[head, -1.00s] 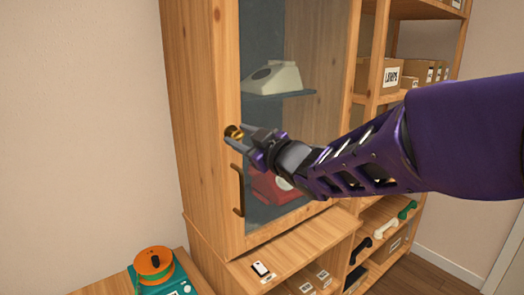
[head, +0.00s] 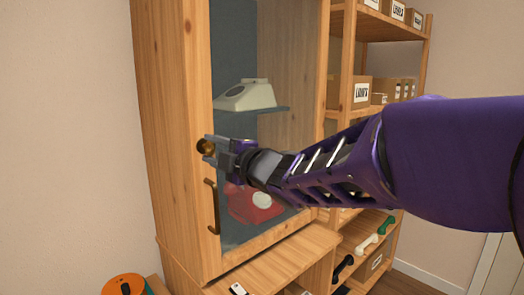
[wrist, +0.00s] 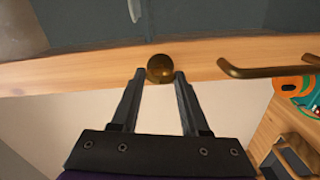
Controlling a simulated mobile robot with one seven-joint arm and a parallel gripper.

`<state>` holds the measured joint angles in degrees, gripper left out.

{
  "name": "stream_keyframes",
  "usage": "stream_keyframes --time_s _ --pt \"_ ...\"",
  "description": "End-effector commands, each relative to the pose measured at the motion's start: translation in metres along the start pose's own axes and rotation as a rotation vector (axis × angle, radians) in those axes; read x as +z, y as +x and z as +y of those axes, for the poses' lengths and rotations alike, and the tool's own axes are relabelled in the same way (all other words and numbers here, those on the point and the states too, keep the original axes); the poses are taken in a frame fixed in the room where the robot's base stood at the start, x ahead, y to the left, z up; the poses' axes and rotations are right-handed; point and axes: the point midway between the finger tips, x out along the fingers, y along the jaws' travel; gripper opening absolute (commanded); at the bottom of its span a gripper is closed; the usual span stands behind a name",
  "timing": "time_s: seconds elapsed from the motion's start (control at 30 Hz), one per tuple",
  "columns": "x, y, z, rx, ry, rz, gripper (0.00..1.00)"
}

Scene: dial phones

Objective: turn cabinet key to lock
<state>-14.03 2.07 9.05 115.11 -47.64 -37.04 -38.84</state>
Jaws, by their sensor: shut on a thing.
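The cabinet key (head: 206,146) shows as a round brass piece on the wooden door frame of the tall cabinet (head: 172,120), above the dark door handle (head: 212,205). My gripper (head: 210,149) reaches it from the right and is shut on it. In the wrist view the key's round brass head (wrist: 160,68) sits between the two fingertips (wrist: 160,72), in front of the wooden frame. The fingers hide part of the key in the head view, and its turned angle cannot be told. The glass door looks closed.
Behind the glass are a cream phone (head: 245,95) and a red phone (head: 255,203). Open shelves with boxes (head: 350,92) and handsets (head: 366,244) stand to the right. An orange dial device (head: 125,285) is at lower left. The handle lies close to my fingers.

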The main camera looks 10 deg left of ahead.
Motion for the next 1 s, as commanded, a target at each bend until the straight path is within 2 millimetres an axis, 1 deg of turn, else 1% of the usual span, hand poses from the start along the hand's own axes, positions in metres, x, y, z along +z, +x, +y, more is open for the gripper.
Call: stream_keyframes --time_s 0.2,0.4,0.93,0.97,1.0 --pt "-0.0001 0.0000 0.0005 0.002 -0.118 0.000 0.00" --pt "-0.0001 0.0001 0.0004 0.002 -0.176 0.000 0.00" --pt "-0.0003 0.0001 0.0004 0.002 -0.198 0.001 0.00" --pt "-0.0003 0.0001 0.0004 0.002 -0.198 0.001 0.48" --pt "-0.0003 0.0001 0.0003 0.002 -0.198 0.001 0.56"
